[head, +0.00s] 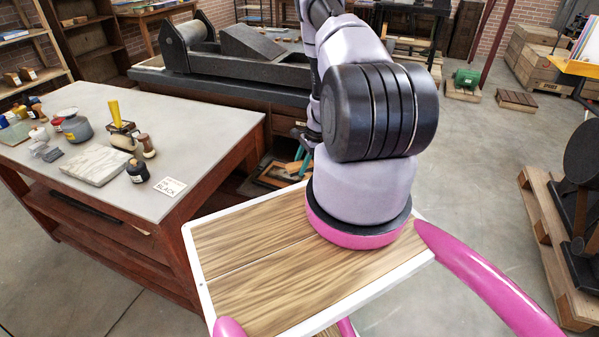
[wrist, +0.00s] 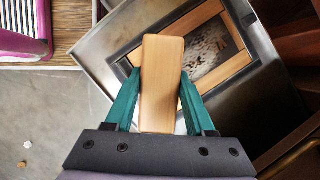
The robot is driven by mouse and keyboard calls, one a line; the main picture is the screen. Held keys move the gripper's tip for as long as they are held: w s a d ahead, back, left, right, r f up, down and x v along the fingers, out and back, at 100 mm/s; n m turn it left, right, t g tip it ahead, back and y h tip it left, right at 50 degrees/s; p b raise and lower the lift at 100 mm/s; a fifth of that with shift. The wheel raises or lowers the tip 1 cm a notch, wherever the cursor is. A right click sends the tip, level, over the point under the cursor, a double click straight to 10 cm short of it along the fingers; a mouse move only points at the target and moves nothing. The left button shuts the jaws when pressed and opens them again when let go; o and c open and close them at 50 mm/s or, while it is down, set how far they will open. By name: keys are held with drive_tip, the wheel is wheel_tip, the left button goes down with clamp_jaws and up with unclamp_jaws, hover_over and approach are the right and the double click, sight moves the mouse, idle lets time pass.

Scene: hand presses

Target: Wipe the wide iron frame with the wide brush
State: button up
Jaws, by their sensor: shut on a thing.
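The wide brush (wrist: 162,85) shows in the wrist view as a pale wooden block. My gripper (wrist: 162,82) is shut on it, with one teal finger on each side. The bristles are hidden. Beyond it lies the wide iron frame (wrist: 105,52), a broad grey metal band turned at an angle. Wooden strips (wrist: 222,76) and a mottled grey panel (wrist: 205,50) sit inside it. The brush overlaps the frame in this view; I cannot tell whether they touch. In the head view my arm hides most of the gripper, and only teal fingers show beside the grey-topped table.
The grey-topped table (head: 200,110) holds jars, a pale slab (head: 97,166) and a small sign (head: 169,187). A long press bed (head: 225,82) stands behind. A pallet with dark machinery (head: 548,215) is at right. Open floor (head: 470,150) lies between.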

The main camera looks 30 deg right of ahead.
sight(297, 164)
drive_tip(key=shift+r, duration=1.75)
